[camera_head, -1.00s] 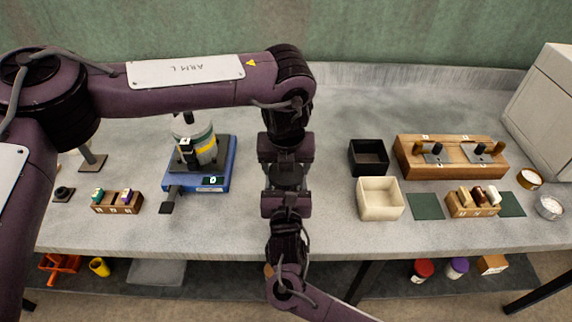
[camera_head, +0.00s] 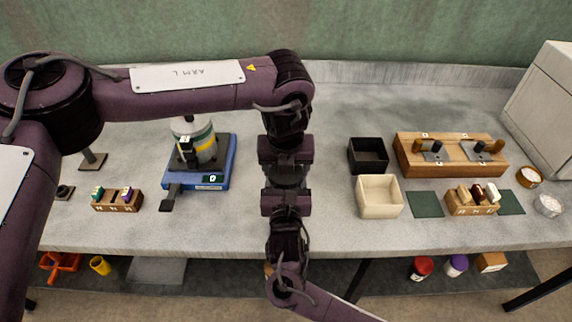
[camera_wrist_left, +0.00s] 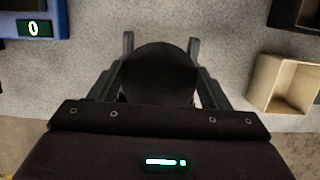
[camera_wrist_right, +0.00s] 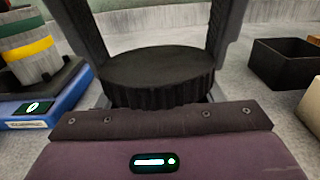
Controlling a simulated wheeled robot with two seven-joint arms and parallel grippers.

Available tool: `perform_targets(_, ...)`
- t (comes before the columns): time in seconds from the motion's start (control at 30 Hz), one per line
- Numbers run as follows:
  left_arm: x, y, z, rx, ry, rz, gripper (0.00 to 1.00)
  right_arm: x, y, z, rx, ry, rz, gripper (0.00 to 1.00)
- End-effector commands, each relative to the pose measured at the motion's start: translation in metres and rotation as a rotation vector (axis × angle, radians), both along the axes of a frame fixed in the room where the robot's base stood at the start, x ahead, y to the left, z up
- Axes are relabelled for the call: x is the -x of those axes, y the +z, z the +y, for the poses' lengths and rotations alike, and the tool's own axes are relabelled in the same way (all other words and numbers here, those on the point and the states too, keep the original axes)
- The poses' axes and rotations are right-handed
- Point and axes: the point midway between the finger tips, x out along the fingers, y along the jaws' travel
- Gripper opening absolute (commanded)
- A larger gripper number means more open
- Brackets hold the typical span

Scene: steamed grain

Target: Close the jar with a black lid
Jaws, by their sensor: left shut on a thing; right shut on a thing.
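A round black lid with a ridged rim is seen from above in the left wrist view (camera_wrist_left: 158,75) and from the side in the right wrist view (camera_wrist_right: 158,78). My left gripper (camera_wrist_left: 160,45) points down, its fingers on either side of the lid. My right gripper comes in from the front, below the lid; its fingertips are hidden. The jar is mostly hidden under the lid; only pale slivers show below the lid's edge in the left wrist view. In the head view my arms hide both the lid and the jar.
A blue scale (camera_head: 228,160) with a yellow-striped container (camera_head: 205,148) stands to the left. To the right are a black box (camera_head: 368,157), a cream box (camera_head: 379,197) and a wooden rack (camera_head: 452,155). The counter around my grippers is clear.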

Motion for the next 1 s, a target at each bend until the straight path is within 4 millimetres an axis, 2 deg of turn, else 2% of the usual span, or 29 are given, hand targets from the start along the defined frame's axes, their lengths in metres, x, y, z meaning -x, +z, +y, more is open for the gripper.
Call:
perform_targets(0.03, 0.0045, -0.0078, 0.0013, -0.008, -0.003, 0.014, 0.29, -0.0002, 0.0022, 0.0016, -0.003, 0.003, -0.005, 0.19)
perform_targets(0.4, 0.0058, -0.0085, 0.0013, -0.010, -0.006, 0.017, 0.28, -0.0006, 0.0028, 0.0017, -0.004, 0.003, -0.006, 0.19)
perform_targets(0.43, 0.0059, -0.0085, 0.0012, -0.010, -0.006, 0.017, 0.71, -0.0006, 0.0029, 0.0017, -0.004, 0.003, -0.006, 0.19)
perform_targets(0.5, 0.0058, -0.0082, 0.0011, -0.010, -0.007, 0.017, 0.77, -0.0007, 0.0029, 0.0016, -0.004, 0.002, -0.006, 0.19)
perform_targets(1.0, 0.0034, -0.0047, 0.0007, -0.005, -0.004, 0.010, 0.77, -0.0012, 0.0034, 0.0006, -0.005, 0.000, -0.007, 0.19)
